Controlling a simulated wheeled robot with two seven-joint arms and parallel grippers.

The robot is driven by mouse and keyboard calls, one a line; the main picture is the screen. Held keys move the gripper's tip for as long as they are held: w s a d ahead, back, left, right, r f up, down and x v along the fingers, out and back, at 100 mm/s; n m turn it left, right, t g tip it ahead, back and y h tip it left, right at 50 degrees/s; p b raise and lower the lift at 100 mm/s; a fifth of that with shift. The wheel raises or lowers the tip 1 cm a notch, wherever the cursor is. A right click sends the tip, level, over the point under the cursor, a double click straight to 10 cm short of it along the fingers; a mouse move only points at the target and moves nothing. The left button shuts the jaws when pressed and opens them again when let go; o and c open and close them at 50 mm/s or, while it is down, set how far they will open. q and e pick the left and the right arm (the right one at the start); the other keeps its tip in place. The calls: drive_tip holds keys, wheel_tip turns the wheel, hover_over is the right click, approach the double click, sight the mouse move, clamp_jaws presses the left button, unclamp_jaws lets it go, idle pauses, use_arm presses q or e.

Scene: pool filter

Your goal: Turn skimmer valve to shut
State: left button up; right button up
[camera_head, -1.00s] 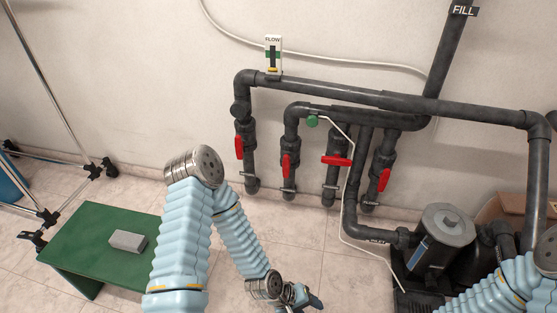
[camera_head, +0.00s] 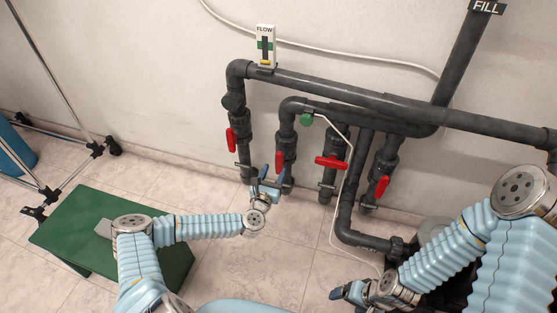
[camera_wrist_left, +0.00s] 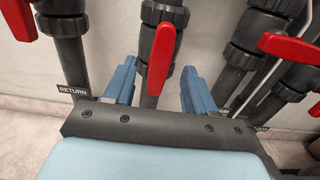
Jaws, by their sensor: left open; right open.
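Several red valve handles sit on dark vertical pipes by the wall. The first (camera_head: 231,140), second (camera_head: 279,160) and fourth (camera_head: 382,186) lie along their pipes; the third (camera_head: 332,163) lies crosswise. No skimmer label is readable, so I cannot tell which valve is the skimmer valve. My left gripper (camera_head: 264,188) is open, low by the second pipe. In the left wrist view, the second handle (camera_wrist_left: 158,60) hangs between its spread fingers, with gaps on both sides. My right gripper (camera_head: 347,293) is open and empty at the bottom, over the floor.
A RETURN tag (camera_wrist_left: 79,90) marks the first pipe. A white hose (camera_head: 349,170) runs down past the third valve. A green table (camera_head: 75,225) stands at left under my left arm, with a grey block (camera_head: 104,229). Pipes and a pump (camera_head: 432,230) crowd the right.

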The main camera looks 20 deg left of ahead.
sight(278, 163)
use_arm(q)
drive_tip(key=w, duration=0.6)
drive_tip(key=shift+d, duration=0.15)
drive_tip(key=c, duration=1)
drive_tip(key=shift+o, duration=0.2)
